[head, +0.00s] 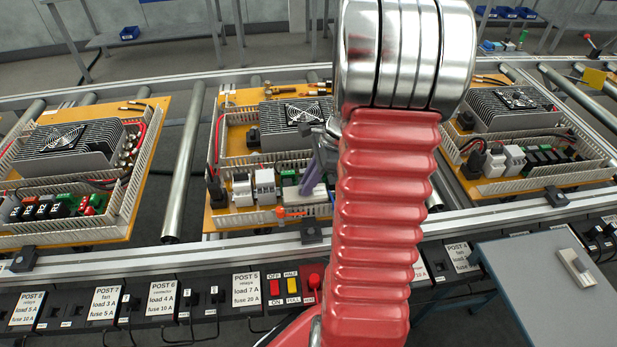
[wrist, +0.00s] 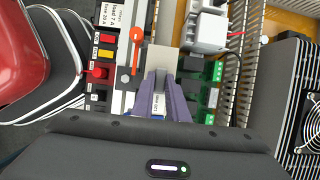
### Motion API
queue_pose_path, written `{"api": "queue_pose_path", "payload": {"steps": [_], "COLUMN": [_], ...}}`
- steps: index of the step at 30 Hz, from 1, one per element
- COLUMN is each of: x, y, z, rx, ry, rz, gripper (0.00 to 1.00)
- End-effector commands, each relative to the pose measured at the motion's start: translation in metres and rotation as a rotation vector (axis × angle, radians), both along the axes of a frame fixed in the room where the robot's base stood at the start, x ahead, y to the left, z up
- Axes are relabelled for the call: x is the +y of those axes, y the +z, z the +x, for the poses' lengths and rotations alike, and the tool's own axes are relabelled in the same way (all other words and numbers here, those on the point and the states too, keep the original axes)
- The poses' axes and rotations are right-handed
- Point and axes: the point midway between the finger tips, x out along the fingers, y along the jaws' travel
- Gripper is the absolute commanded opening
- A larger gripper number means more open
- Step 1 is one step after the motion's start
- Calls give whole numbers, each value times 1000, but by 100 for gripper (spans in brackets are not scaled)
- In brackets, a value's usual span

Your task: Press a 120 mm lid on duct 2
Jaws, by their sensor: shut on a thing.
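My gripper (head: 315,180) is over the front of the middle panel, its purple-grey fingers pointing down. In the wrist view its fingers (wrist: 162,85) are closed together on a pale beige-grey lid piece (wrist: 163,57), partly hidden by them. The lid (head: 303,196) also shows in the head view, just above or at the panel's front duct (head: 250,219); I cannot tell whether it touches. The slotted ducts are light grey. No duct number is readable, so I cannot tell which is duct 2.
An orange-marked piece (head: 290,212) is at the front duct, close to the lid. A finned unit with a fan (head: 290,118) stands behind. Other panels stand left (head: 150,150) and right. A grey side table (head: 530,285) bears another small pale piece (head: 575,265). A red button (head: 313,281) sits in front.

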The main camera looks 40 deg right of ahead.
Motion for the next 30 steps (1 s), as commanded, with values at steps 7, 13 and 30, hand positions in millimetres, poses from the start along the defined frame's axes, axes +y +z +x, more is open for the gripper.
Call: {"api": "queue_pose_path", "payload": {"steps": [7, 13, 30], "x": [-1, -1, -1], "y": [-9, -9, -9], "z": [0, -1, -1], "rx": [0, 0, 0], "ry": [-2, -2, -4], "rz": [-1, -1, -1], "gripper": [0, 0, 0]}}
